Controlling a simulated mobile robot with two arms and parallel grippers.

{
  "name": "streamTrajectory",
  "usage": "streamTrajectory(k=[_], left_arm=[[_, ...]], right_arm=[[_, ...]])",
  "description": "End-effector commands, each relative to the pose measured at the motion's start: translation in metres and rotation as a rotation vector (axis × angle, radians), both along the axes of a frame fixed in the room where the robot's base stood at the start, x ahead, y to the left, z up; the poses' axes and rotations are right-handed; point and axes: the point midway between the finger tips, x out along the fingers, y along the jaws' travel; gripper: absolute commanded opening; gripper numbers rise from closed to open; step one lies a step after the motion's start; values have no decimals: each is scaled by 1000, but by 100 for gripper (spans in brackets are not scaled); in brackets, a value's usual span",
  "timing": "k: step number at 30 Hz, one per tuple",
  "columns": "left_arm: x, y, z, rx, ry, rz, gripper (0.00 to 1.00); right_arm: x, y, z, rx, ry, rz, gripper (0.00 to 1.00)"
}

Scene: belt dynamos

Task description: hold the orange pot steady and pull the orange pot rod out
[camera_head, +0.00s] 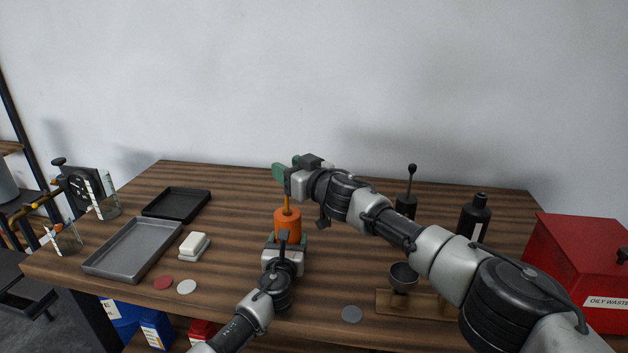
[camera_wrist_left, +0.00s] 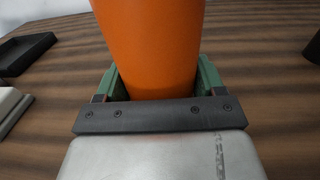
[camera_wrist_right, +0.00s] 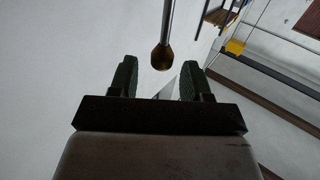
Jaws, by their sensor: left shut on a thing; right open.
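The orange pot (camera_head: 288,226) stands upright on the wooden table. Its thin, orange-yellow rod (camera_head: 287,202) rises from the top. My left gripper (camera_head: 286,240) is shut around the lower part of the pot, with a green finger on each side; the pot (camera_wrist_left: 150,45) fills the gap in the left wrist view. My right gripper (camera_head: 287,170) is open above the pot, by the rod's upper end. In the right wrist view, a thin rod with a brass-coloured end (camera_wrist_right: 162,57) shows ahead of the open fingers, in line with the gap. Nothing is between the pads.
A grey tray (camera_head: 128,272), black tray (camera_head: 178,221) and white block (camera_head: 194,242) lie left. Discs (camera_head: 187,287) lie near the front edge.

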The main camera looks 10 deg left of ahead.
Motion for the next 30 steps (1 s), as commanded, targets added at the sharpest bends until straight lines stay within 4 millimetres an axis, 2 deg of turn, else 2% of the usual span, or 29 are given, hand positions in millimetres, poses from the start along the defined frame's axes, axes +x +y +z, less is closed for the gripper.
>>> streamTrajectory(k=[11,21,30], left_arm=[[0,0,-2,1,3,1,24],[0,0,-1,1,2,1,24],[0,0,0,0,1,0,24]], right_arm=[[-25,-34,0,-1,-1,0,48],[-55,-72,0,0,0,-1,48],[-68,-89,1,0,-3,-1,48]])
